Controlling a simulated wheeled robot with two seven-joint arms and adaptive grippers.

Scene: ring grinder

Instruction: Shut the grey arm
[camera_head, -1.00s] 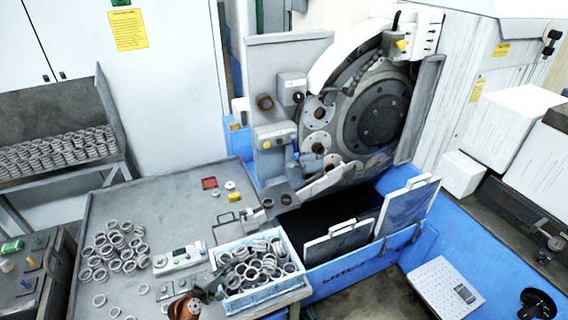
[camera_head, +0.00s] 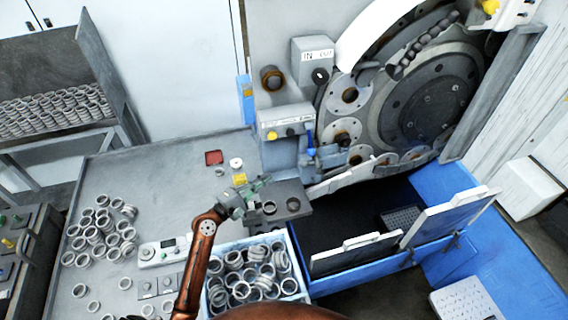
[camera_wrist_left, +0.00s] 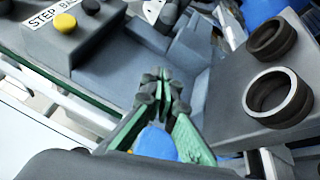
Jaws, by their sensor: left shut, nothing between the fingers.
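A light grey bar-like arm (camera_head: 346,178) slants across the lower front of the grinder's round disc; I take it for the grey arm. A grey block with a blue handle (camera_head: 322,160) sits at its left end. My left gripper (camera_head: 264,183) is shut and empty over the back right part of the grey table, left of the arm and apart from it. In the left wrist view its green fingers (camera_wrist_left: 166,88) meet in front of grey machine parts. A grey block with two dark rings (camera_wrist_left: 275,85) is to their right. My right gripper is not in view.
A blue-white crate of rings (camera_head: 290,286) stands at the table's front edge. Loose rings (camera_head: 100,230) and a control box (camera_head: 165,250) lie to the left. A button box (camera_head: 285,122) is above my left gripper. White-handled panels (camera_head: 355,255) stand over the blue trough.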

